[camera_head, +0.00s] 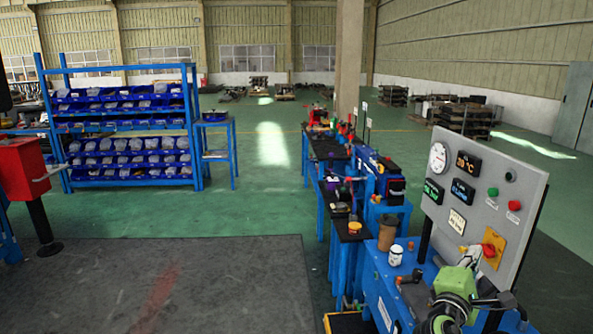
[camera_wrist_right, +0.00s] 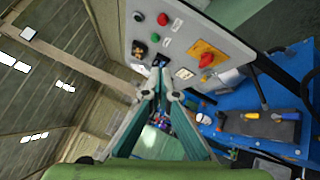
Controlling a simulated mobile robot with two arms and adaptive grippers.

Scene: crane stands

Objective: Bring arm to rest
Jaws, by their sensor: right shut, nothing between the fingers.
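My right arm is in the lower right of the head view, with a green link (camera_head: 457,281) and dark joints in front of the control panel (camera_head: 480,190). I do not see any contact with the panel. My left gripper is not in view.
A blue bench (camera_head: 385,290) under the panel carries a white jar (camera_head: 396,255) and a brown cup (camera_head: 387,232). A blue rack of bins (camera_head: 125,125) stands at the left. Green floor (camera_head: 262,205) lies open between.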

